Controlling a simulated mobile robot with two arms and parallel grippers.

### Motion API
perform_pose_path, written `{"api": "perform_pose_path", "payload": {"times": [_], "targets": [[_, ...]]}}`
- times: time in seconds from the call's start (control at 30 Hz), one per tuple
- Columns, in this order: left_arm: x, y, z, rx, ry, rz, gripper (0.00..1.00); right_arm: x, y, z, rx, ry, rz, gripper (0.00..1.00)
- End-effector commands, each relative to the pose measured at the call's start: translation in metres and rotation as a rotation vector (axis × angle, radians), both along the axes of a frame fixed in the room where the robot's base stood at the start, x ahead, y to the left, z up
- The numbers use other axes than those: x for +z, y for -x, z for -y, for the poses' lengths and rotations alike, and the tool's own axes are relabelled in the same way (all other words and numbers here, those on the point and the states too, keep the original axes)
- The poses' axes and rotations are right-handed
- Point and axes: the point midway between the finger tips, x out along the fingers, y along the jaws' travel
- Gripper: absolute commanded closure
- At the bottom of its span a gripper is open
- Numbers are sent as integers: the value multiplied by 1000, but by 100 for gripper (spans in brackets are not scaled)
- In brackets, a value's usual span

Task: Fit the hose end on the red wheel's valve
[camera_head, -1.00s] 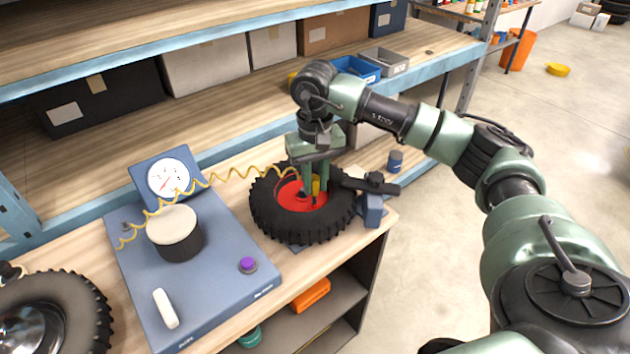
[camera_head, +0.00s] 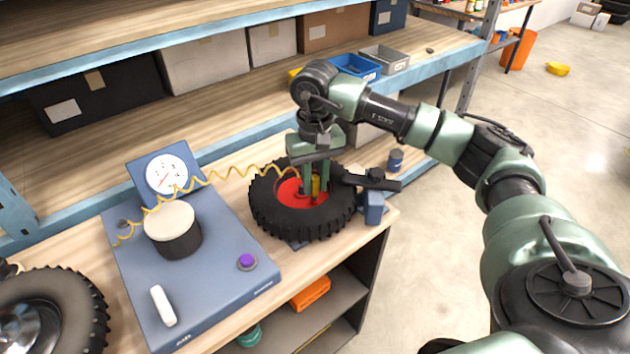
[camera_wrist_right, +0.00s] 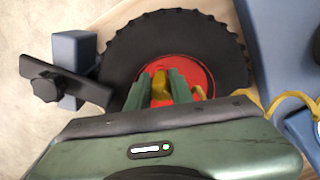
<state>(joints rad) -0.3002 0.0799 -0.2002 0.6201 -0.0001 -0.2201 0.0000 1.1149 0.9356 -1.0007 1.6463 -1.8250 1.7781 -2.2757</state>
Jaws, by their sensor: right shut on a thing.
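The red wheel (camera_head: 289,191) has a black knobbly tyre and lies flat on the bench. My right gripper (camera_head: 314,196) points down over the red hub, shut on the yellow hose end (camera_head: 316,184). In the right wrist view the hose end (camera_wrist_right: 161,86) stands between the green fingers, over the red hub (camera_wrist_right: 200,68). The coiled yellow hose (camera_head: 233,174) runs left from the gripper to the blue pump unit. The valve is hidden by the fingers, so I cannot tell whether the hose end touches it. My left gripper is not in view.
The blue unit (camera_head: 215,285) with a gauge (camera_head: 166,174) and black cylinder (camera_head: 174,240) stands left of the wheel. A clamp with a black bar (camera_head: 372,181) is at the wheel's right. Another tyre (camera_head: 75,300) lies at lower left. A shelf (camera_head: 225,95) runs behind.

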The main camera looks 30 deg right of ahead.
Motion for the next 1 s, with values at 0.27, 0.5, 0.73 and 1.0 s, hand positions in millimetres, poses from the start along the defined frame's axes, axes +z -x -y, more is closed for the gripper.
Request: {"api": "perform_pose_path", "payload": {"times": [0.27, 0.5, 0.73, 1.0], "targets": [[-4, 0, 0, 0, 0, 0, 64, -4, 0, 0, 0, 0, 1, 100], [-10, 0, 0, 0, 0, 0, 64, -8, 0, 0, 0, 0, 1, 100], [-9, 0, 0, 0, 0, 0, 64, -7, 0, 0, 0, 0, 1, 100], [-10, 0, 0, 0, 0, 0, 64, -8, 0, 0, 0, 0, 1, 100]]}}
